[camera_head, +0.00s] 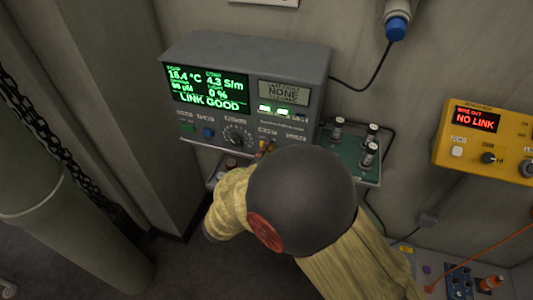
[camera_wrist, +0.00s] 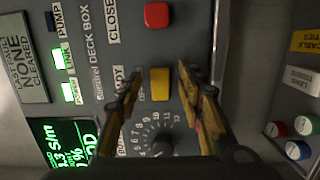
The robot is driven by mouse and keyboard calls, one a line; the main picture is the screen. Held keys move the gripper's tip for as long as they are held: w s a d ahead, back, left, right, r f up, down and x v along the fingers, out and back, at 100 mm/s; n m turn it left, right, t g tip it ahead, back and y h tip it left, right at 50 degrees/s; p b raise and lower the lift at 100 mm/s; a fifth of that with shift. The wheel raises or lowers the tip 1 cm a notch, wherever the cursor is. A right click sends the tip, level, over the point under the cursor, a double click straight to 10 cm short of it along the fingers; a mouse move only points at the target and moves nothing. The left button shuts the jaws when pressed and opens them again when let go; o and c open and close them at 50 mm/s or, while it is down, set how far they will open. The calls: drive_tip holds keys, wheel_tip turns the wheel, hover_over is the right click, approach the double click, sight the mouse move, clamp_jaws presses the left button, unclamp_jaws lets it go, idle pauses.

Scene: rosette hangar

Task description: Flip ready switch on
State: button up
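The grey deck box (camera_head: 245,62) is on the wall with its green display reading LINK GOOD. In the wrist view, a yellow switch (camera_wrist: 160,84) sits on its panel beside a partly covered label ending in "DY". Whether it is on or off I cannot tell. My gripper (camera_wrist: 160,92) is open, with one finger on each side of the yellow switch and visible gaps to it. How far the tips are from the panel is unclear. In the head view my gripper (camera_head: 266,147) is at the lower right of the panel, mostly hidden by my arm.
A red button (camera_wrist: 157,15) labelled CLOSE is near the yellow switch. A numbered dial (camera_wrist: 162,145) lies on its other side. A green tray with metal cylinders (camera_head: 352,150) is right of the box. A yellow box (camera_head: 487,140) reading NO LINK is farther right.

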drive_tip(key=shift+c, duration=0.8)
drive_tip(key=c, duration=0.8)
clamp_jaws()
drive_tip(key=shift+d, duration=0.1)
drive_tip(key=shift+d+n+t+y+b, duration=0.25)
drive_tip(key=shift+n+t+y+b, duration=0.45)
drive_tip(key=shift+n+y+b, duration=0.65)
drive_tip(key=shift+m+y+p, duration=0.25)
drive_tip(key=shift+p, duration=0.05)
drive_tip(key=o, duration=1)
unclamp_jaws()
drive_tip(key=shift+c, duration=0.2)
